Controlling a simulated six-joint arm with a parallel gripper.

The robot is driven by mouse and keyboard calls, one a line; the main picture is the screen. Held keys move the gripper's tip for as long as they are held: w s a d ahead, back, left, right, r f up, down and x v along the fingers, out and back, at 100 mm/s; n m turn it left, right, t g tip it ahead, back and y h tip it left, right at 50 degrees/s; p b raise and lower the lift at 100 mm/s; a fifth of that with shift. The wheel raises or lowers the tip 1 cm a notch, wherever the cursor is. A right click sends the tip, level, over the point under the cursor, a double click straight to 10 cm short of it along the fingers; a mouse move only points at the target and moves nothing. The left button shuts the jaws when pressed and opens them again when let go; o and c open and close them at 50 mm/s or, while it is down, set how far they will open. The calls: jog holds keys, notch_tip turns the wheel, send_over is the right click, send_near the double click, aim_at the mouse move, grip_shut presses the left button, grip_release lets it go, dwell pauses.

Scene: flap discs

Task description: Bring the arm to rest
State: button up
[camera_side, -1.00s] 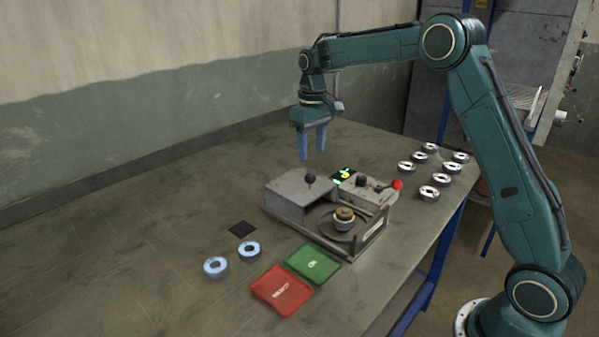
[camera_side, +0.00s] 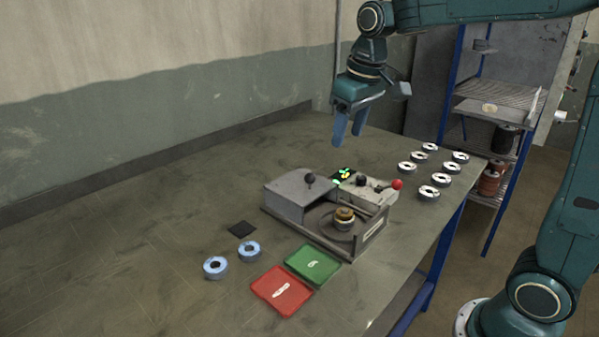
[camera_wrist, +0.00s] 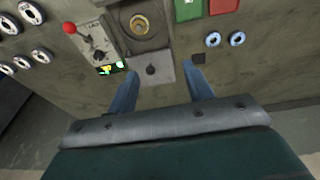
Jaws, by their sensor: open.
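My gripper (camera_side: 348,132) is open and empty, held in the air above the back of the bench. Its two blue fingers are apart, and they show in the wrist view (camera_wrist: 160,84) with nothing between them. The arm reaches in from the right, and its upper part runs out of the top of the side view. The grey machine (camera_side: 298,192) stands on the bench below and in front of the gripper. A brass-coloured round part (camera_side: 344,216) sits on its turntable.
Several flap discs (camera_side: 429,192) stand at the bench's right. Two blue-rimmed discs (camera_side: 215,267) lie front left, near a black square (camera_side: 242,229). A green tray (camera_side: 313,263) and a red tray (camera_side: 268,290) lie in front. A shelf rack (camera_side: 497,91) stands behind.

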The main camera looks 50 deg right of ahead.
jog(key=s+a+f+t, duration=0.1)
jog(key=s+a, duration=0.1)
jog(key=s, duration=0.8)
jog(key=s+a+f+t, duration=0.2)
jog(key=s, duration=0.8)
jog(key=shift+f, duration=0.2)
